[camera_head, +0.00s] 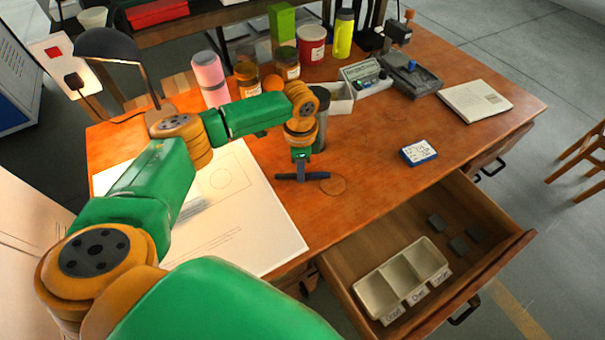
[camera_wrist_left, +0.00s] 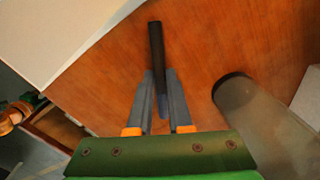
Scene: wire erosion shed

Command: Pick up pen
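The pen (camera_head: 316,176) is a slim blue-black stick near the front of the orange-brown desk, just right of the paper sheet. My left gripper (camera_head: 301,174) points down at it, with its fingers around the pen's middle. In the left wrist view the pen (camera_wrist_left: 156,45) runs between the two grey fingers (camera_wrist_left: 160,75), which look closed on its sides. Its dark end sticks out past the fingertips, and its bluish end lies between the fingers. I cannot tell whether the pen touches the desk. My right gripper is not in view.
A large paper sheet (camera_head: 258,222) lies left. A grey cylinder (camera_head: 321,118) stands close behind the gripper. Jars, a pink tumbler (camera_head: 210,78) and a lamp (camera_head: 108,46) stand farther back. A small blue-white box (camera_head: 418,153) lies right. The open drawer (camera_head: 400,235) holds a divided tray (camera_head: 383,290).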

